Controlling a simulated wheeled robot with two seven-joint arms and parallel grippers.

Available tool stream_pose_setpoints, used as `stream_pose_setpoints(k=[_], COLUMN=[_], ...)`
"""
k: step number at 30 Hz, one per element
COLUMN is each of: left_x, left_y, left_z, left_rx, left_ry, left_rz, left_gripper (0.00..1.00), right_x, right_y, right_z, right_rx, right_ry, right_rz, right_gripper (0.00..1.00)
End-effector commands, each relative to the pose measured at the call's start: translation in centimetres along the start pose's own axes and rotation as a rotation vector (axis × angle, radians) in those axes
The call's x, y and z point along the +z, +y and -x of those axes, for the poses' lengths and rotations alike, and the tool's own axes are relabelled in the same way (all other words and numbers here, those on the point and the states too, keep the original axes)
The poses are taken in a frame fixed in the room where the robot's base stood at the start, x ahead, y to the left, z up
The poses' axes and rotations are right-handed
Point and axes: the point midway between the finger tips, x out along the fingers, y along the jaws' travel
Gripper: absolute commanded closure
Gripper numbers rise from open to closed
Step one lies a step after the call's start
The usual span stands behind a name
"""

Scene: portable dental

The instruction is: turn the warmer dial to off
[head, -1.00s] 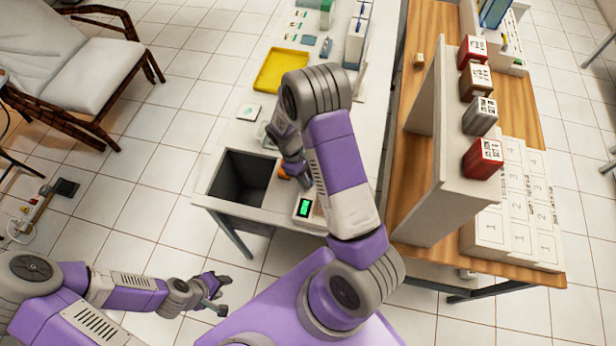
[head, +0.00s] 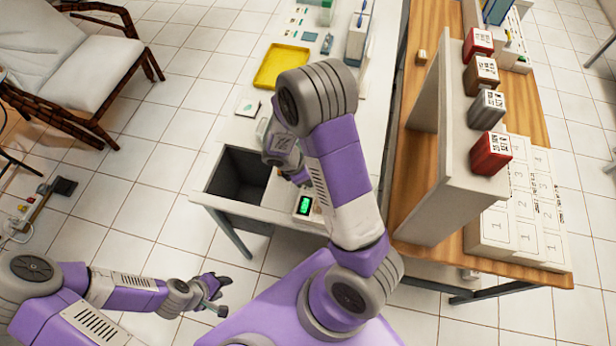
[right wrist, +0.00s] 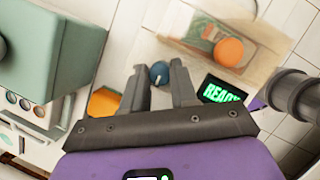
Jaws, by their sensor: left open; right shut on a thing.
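The warmer's small screen (head: 304,205) glows green at the near end of the white table; in the right wrist view the screen (right wrist: 221,91) reads "READY". A round blue dial (right wrist: 159,73) sits on a pale surface beside the screen. My right gripper (right wrist: 160,75) has its two fingers around this dial and is shut on it. Which setting the dial points at cannot be read. In the head view my right arm hides the dial and most of the right gripper (head: 300,178). My left gripper (head: 222,294) is open and empty, low over the floor left of my base.
An open dark bin (head: 238,178) is at the table's near left corner. A yellow tray (head: 281,66) lies farther back. In the wrist view an orange ball (right wrist: 229,52) is beyond the dial and a teal-grey device (right wrist: 50,50) stands at left. A shelf (head: 440,190) with boxes stands right.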

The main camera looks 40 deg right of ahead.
Motion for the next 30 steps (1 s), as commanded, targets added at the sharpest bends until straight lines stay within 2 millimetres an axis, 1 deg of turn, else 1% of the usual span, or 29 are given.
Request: stream_pose_setpoints(k=[1,18,30], left_x=[0.0,-0.2,-0.2], left_y=[-0.2,-1.5,-2.0], left_z=[-0.5,-4.1,-5.4], left_rx=[0.0,0.0,0.0], left_ry=[0.0,0.0,0.0], left_rz=[0.0,0.0,0.0], left_gripper=[0.57,0.57,0.57], right_x=[-0.1,0.0,0.2], right_y=[0.0,-0.3,-0.4], right_z=[-0.1,-0.2,-0.1], right_rx=[0.022,0.229,0.337], right_ry=[0.002,0.001,0.0], right_rz=[0.044,0.537,0.803], right_gripper=[1.0,1.0,1.0])
